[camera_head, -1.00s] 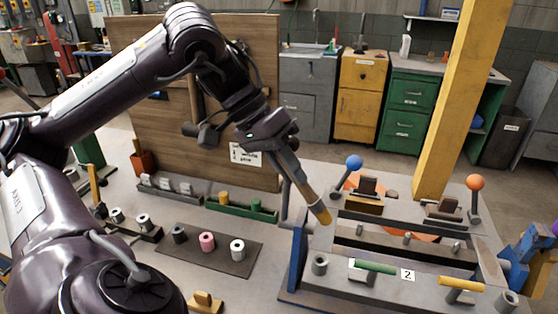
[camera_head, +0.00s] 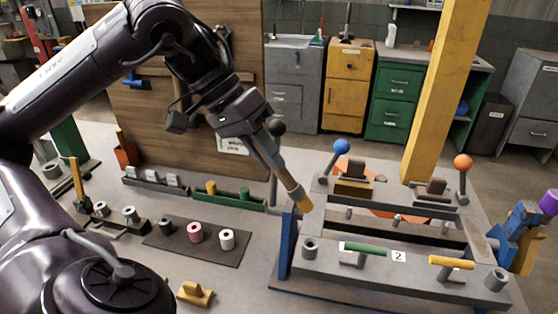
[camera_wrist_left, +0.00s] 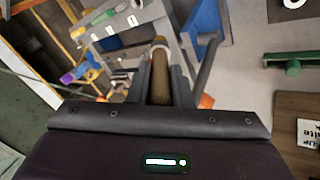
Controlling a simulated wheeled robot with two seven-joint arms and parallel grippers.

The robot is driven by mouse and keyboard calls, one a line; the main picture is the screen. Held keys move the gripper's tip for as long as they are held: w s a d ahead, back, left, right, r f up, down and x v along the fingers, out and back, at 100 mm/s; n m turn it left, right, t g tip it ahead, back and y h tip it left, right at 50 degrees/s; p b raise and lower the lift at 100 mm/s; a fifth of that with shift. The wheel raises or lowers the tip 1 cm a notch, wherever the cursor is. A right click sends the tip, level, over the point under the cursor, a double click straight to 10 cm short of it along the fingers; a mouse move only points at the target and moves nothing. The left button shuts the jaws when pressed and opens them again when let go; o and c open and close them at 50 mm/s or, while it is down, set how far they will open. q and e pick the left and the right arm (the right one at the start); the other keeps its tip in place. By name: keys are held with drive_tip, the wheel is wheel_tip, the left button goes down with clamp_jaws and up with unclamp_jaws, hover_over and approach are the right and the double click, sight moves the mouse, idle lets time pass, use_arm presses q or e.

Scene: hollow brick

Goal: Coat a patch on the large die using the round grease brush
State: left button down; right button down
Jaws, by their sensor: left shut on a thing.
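My left gripper (camera_head: 268,150) is shut on the round grease brush (camera_head: 291,187), a slim brown handle with a paler tan tip. The brush slants down to the right, its tip by the left end of the large grey die frame (camera_head: 373,266). I cannot tell whether the tip touches the frame. In the left wrist view the brush (camera_wrist_left: 159,72) stands between the fingers (camera_wrist_left: 160,90), pointing away toward the frame (camera_wrist_left: 115,30). The frame is marked "2" and has several small pins and grey cups. My right gripper is not in view.
A blue-ball lever (camera_head: 341,146) and an orange-ball lever (camera_head: 463,162) rise behind the frame. A yellow post (camera_head: 432,90) stands at the back. A dark mat (camera_head: 173,247) with several small cylinders lies left. A wooden board (camera_head: 150,100) stands behind my arm.

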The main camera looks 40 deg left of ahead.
use_arm(q)
drive_tip(key=shift+s+a, duration=0.3)
drive_tip(key=shift+a, duration=0.15)
drive_tip(key=shift+r, duration=0.1)
wheel_tip(320, 180, up, 6)
drive_tip(key=p, duration=0.5)
wheel_tip(320, 180, up, 3)
drive_tip(key=p, duration=0.3)
idle(0.5)
idle(0.8)
